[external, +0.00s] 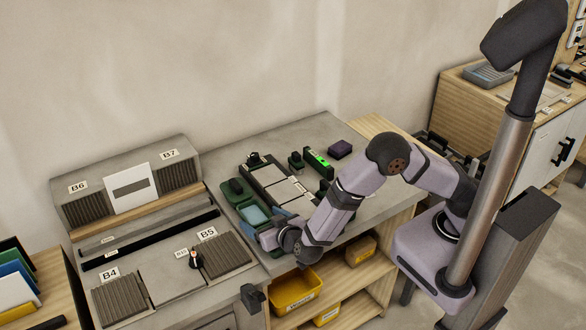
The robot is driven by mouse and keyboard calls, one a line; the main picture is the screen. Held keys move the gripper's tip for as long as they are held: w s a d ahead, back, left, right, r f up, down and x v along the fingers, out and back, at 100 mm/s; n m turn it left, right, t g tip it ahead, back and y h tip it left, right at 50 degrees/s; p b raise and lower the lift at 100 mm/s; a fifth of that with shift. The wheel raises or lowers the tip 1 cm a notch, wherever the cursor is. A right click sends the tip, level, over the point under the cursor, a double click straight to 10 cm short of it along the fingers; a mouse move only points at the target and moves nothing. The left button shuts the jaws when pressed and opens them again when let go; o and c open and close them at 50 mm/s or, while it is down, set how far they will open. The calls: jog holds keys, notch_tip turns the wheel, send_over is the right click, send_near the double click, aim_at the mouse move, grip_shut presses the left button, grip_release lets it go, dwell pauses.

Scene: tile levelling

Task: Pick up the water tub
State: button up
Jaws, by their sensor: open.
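The water tub (254,215) looks to be the small green-rimmed container with a pale blue surface, on the left part of the grey worktop. It stands beside a green tray (232,186) that holds a dark object. My gripper (268,240) is at the end of my bent arm, just in front of and to the right of the tub. It is open. Its fingertips are small and partly hidden by the wrist, so I cannot tell whether they touch the tub.
Tiles (285,190) lie in a dark frame right of the tub. A level with a green light (318,159) and a purple block (340,149) are further back. A yellow bin (295,291) sits below the worktop.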

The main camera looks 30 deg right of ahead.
aim_at(248, 210)
jog(key=shift+p+x, duration=0.95)
jog(key=shift+x, duration=1.55)
jog(key=shift+a, duration=0.15)
jog(key=shift+c, duration=0.2)
jog(key=c, duration=1.2)
jog(key=shift+r, duration=0.1)
jog(key=shift+r+b, duration=0.85)
jog(key=shift+r, duration=4.15)
